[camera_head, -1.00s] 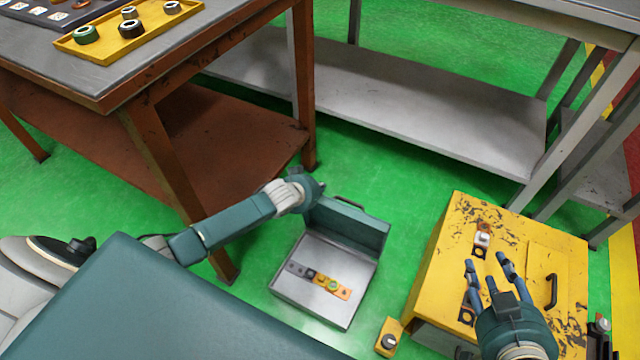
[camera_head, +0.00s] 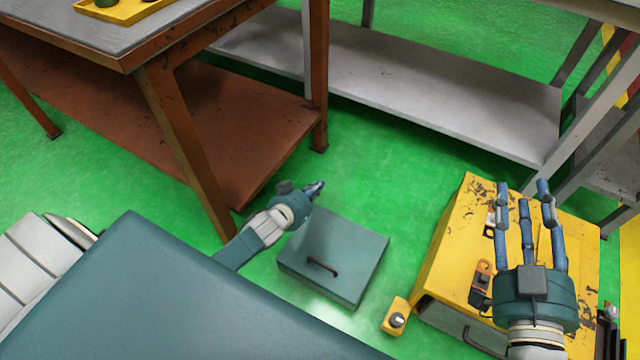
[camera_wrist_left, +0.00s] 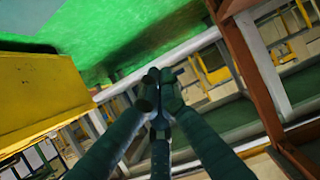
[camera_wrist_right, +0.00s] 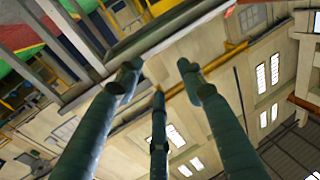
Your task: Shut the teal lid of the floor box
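The floor box (camera_head: 313,286) stands on the green floor in the head view. Its teal lid (camera_head: 345,245) lies flat over the top, with the dark handle (camera_head: 322,266) toward the near side. The inside of the box is hidden. My left gripper (camera_head: 316,188) is beyond the lid's far left corner, with its fingers close together and nothing seen between them. They also meet in the left wrist view (camera_wrist_left: 160,88). My right gripper (camera_head: 522,200) is over the yellow cabinet, its fingers spread and empty. They are also apart in the right wrist view (camera_wrist_right: 158,80).
The yellow cabinet (camera_head: 450,235) stands right of the box, with a small yellow button box (camera_head: 396,318) between them. A brown-legged workbench (camera_head: 175,150) is at the left. A grey shelf (camera_head: 400,95) runs behind. Green floor is free behind the box.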

